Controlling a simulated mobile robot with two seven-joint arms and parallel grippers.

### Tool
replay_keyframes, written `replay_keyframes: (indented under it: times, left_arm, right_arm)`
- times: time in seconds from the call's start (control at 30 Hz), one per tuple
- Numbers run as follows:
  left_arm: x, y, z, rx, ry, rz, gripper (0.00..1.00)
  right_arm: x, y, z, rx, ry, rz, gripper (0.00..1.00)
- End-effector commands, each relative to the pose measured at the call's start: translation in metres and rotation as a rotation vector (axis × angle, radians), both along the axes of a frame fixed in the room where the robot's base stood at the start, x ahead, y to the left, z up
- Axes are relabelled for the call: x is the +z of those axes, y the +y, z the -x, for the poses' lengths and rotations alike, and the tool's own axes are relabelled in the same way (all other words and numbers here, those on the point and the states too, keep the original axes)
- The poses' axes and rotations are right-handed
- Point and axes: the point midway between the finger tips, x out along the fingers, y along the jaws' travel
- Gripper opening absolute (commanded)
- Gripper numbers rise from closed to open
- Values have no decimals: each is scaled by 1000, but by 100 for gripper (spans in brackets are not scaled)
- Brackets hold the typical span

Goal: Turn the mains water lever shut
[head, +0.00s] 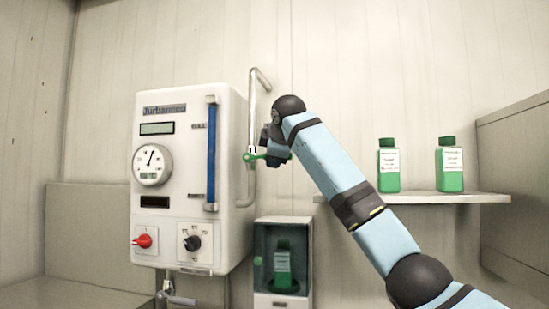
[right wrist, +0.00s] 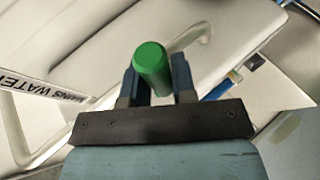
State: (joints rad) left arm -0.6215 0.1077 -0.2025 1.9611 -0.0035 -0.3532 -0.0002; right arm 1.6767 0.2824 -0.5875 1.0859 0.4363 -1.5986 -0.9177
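The mains water lever (head: 252,157) is green and sits on the silver pipe at the right side of the white boiler. It lies about level across the pipe. My right gripper (head: 273,147) is at the lever, partly hidden behind my arm and wrist. In the right wrist view the green lever grip (right wrist: 152,66) lies between the two dark fingers of the right gripper (right wrist: 158,84). The fingers sit close on both sides and look shut on it. A "MAINS WATER" label (right wrist: 40,90) shows at the left there. My left gripper is not in view.
The white boiler (head: 215,130) carries a dial, a blue gauge and knobs. Below right stands a dark case (head: 283,222) with a green bottle inside. A shelf (head: 440,198) at the right holds two green bottles (head: 388,165). A side panel (head: 515,150) stands at far right.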

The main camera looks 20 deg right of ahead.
Motion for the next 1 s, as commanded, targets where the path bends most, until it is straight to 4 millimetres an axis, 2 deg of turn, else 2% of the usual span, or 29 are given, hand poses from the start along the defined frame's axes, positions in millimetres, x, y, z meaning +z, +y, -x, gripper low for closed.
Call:
replay_keyframes:
  times: [0.03,0.1,0.47,0.67,1.0]
  left_arm:
    - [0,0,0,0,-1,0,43]
    - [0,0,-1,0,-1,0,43]
    - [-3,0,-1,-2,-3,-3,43]
    - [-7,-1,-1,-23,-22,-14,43]
    - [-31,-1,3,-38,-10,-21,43]
  right_arm:
    - [1,0,0,0,-2,0,36]
    - [1,0,0,0,-2,0,47]
    - [3,1,6,-1,-2,-2,47]
    - [20,5,35,0,-6,-2,47]
    - [58,15,98,1,-4,-1,47]
